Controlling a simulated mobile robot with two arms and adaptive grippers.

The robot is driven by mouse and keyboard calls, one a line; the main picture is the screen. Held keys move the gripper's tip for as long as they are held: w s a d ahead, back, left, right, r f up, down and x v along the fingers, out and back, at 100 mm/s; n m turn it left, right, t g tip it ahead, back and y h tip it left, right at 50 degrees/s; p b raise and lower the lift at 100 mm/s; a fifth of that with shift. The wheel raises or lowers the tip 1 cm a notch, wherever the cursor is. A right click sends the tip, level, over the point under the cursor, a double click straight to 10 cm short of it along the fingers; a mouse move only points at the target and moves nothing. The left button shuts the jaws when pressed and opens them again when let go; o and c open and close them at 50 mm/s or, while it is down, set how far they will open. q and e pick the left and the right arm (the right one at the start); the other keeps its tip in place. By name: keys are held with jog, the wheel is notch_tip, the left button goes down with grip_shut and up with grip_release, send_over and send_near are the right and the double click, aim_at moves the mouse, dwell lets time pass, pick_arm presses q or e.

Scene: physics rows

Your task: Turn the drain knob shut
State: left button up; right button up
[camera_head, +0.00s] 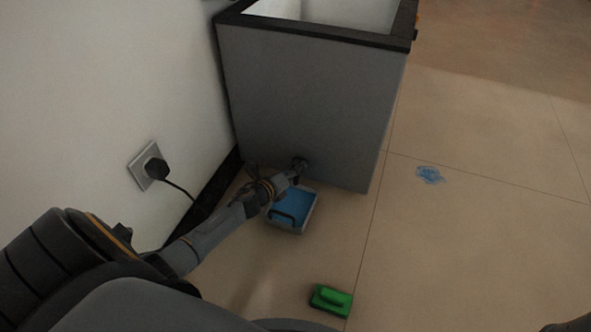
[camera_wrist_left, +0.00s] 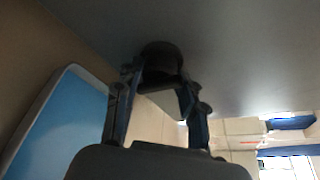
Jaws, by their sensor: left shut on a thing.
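The drain knob (camera_wrist_left: 161,58) is dark and round and sits on the grey side wall of the tank (camera_head: 310,100). In the wrist view my left gripper (camera_wrist_left: 160,80) is shut on the knob, with a finger on each side of it. In the head view the left gripper (camera_head: 296,171) reaches the low part of the tank's front wall, and the knob is small and dark there. How far the knob is turned cannot be told.
A shallow tray with a blue inside (camera_head: 307,218) lies on the floor below the gripper, also left in the wrist view (camera_wrist_left: 40,135). A green brush-like block (camera_head: 331,300) lies nearer. A blue patch (camera_head: 430,175) marks the floor at right. A plug with a cable (camera_head: 155,168) is on the left wall.

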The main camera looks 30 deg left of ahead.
pick_arm(q)
jog(key=o, duration=1.1)
jog(key=shift+s+a+f, duration=0.1)
jog(key=shift+a, duration=0.25)
jog(key=shift+d, duration=0.15)
jog(key=shift+s, duration=0.25)
jog(key=v, duration=1.1)
jog(key=shift+s+r, duration=0.25)
